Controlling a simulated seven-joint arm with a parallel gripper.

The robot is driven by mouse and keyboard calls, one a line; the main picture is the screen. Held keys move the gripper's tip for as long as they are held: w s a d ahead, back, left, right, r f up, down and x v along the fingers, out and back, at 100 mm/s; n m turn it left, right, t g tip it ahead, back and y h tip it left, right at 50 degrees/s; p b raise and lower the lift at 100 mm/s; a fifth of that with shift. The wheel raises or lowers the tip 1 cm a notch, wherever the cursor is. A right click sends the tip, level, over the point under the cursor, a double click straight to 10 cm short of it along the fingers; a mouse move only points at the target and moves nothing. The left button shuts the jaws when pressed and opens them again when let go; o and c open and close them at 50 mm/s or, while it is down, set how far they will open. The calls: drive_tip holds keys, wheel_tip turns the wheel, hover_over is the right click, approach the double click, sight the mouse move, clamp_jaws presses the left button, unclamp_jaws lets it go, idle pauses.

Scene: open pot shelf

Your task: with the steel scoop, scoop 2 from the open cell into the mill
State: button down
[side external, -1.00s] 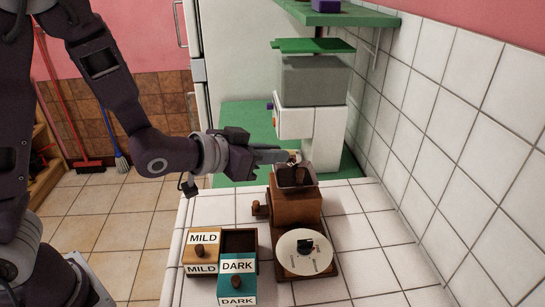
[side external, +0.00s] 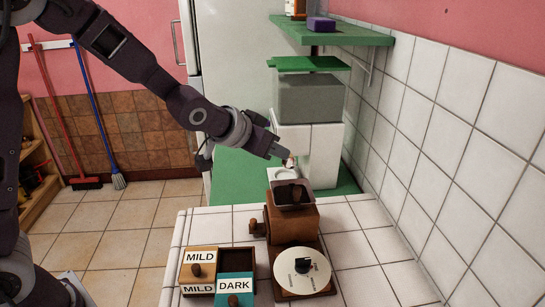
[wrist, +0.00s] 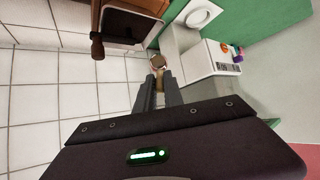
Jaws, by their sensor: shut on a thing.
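My gripper (side external: 285,156) is shut on the steel scoop and hangs above and behind the mill. In the wrist view the fingers (wrist: 159,82) grip its handle and the small round scoop (wrist: 157,62) sticks out past them; its contents cannot be made out. The wooden mill (side external: 290,220) has a metal hopper (side external: 306,207) on top, dark inside, with a brown knob. The mill also shows at the top of the wrist view (wrist: 130,22). The open cell (side external: 237,258) is a dark compartment in the wooden box, behind the teal DARK lid (side external: 235,286) and beside the MILD lid (side external: 198,262).
A round white dial (side external: 302,271) on a wooden base stands in front of the mill. A white appliance (side external: 325,150) with a grey container is behind it on a green surface (side external: 235,175). A green shelf (side external: 335,36) hangs above. A tiled wall (side external: 460,130) bounds the right.

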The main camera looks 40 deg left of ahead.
drive_tip(key=shift+w+r+g, duration=0.25)
drive_tip(key=shift+w+g, duration=0.25)
drive_tip(key=shift+g, duration=0.1)
drive_tip(key=shift+w+d+r+g, duration=0.25)
drive_tip(key=shift+d+r+g, duration=0.1)
drive_tip(key=shift+r+g, duration=0.45)
drive_tip(key=s+d+r+g, duration=0.1)
drive_tip(key=d+r+g, duration=0.1)
drive_tip(key=s+d+r+m+g, duration=0.1)
drive_tip(key=r, duration=0.1)
drive_tip(key=shift+s+d+r, duration=0.1)
drive_tip(key=shift+s+d, duration=0.05)
drive_tip(key=shift+s, duration=0.15)
